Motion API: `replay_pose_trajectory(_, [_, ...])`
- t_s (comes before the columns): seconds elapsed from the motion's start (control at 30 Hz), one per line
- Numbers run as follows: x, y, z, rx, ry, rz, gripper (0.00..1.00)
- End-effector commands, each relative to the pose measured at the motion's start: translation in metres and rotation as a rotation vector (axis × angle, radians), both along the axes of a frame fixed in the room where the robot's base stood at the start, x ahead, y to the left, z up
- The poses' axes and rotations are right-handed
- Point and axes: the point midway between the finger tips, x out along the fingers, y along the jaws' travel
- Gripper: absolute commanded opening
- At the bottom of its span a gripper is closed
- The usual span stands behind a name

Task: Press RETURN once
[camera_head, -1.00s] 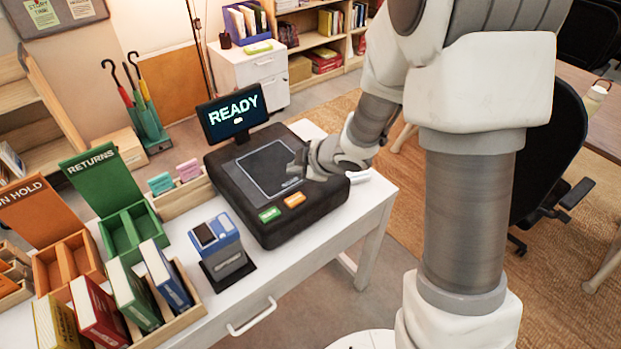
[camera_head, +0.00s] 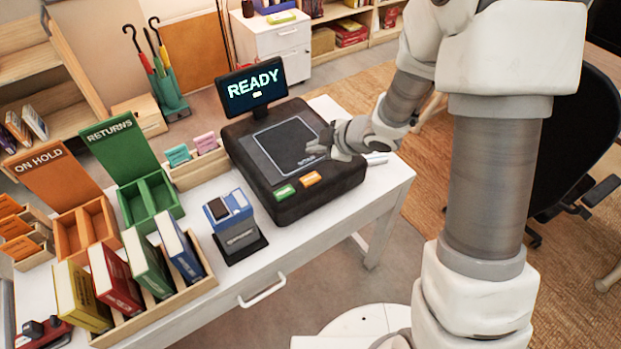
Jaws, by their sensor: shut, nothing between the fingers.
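A black desk machine (camera_head: 248,160) stands on the white desk, with a dark square pad on top. A green button (camera_head: 284,192) and an orange button (camera_head: 311,179) sit along its near edge. Their lettering is too small to read, so I cannot tell which says RETURN. The screen (camera_head: 253,88) behind it reads READY. My gripper (camera_head: 315,151) is shut and empty. It hangs over the right part of the machine, above and beyond the orange button in the picture. It appears clear of both buttons.
A blue and grey device (camera_head: 234,228) stands left of the machine. A wooden book holder (camera_head: 170,308), a green RETURNS tray (camera_head: 172,191) and an orange ON HOLD tray (camera_head: 72,245) fill the desk's left side. A black chair (camera_head: 570,160) is at the right.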

Motion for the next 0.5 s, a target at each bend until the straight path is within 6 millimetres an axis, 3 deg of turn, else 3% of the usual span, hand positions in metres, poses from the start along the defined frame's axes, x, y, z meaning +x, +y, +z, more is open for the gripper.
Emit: replay_pose_trajectory(0.5, [0.0,0.0,-0.067,0.0,0.001,0.0,0.0])
